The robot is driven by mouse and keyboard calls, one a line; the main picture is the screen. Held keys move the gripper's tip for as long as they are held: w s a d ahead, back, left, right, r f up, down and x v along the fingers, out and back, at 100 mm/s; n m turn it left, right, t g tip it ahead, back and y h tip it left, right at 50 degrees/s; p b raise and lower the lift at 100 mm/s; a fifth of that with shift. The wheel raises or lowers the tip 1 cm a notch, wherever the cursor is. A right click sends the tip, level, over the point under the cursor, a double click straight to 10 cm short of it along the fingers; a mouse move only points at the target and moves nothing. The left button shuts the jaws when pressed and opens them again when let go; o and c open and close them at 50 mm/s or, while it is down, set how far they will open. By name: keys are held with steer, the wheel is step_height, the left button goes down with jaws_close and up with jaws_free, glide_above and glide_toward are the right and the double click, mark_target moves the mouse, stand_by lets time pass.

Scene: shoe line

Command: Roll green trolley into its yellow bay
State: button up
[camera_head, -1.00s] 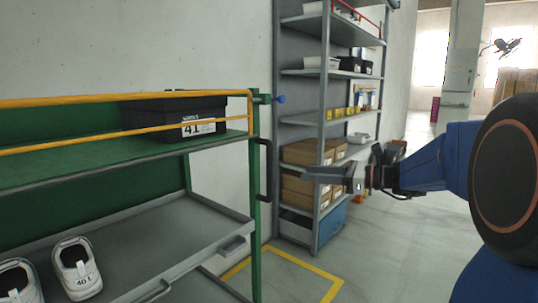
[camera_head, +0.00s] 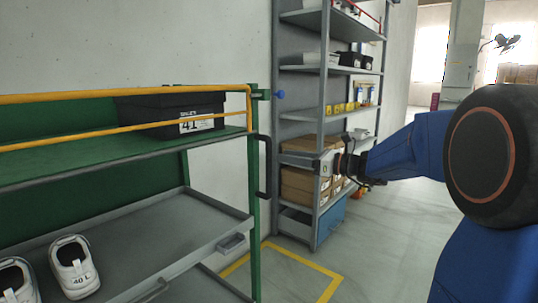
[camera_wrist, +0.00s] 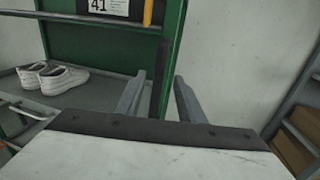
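The green trolley (camera_head: 254,215) stands at left, with yellow rails and a black upright handle (camera_head: 263,167) on its near right post. My gripper (camera_head: 284,156) is close to the right of this handle, its fingers pointing at it. In the wrist view my gripper (camera_wrist: 160,82) is open, and the black handle (camera_wrist: 161,72) shows between the two fingers. I cannot tell whether either finger touches it. The yellow bay (camera_head: 305,262) is a line marked on the floor, right of the trolley and in front of the shelf; its left part is hidden behind the trolley.
The trolley carries a black box (camera_head: 180,112) labelled 41 and white shoes (camera_head: 74,268). A grey shelf (camera_head: 318,180) with cartons and bins stands against the wall behind the bay. Open floor (camera_head: 400,240) lies to the right.

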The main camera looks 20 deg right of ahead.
steer(key=x, duration=0.7)
steer(key=shift+w+a, duration=0.2)
steer(key=shift+a, duration=0.05)
jaws_close()
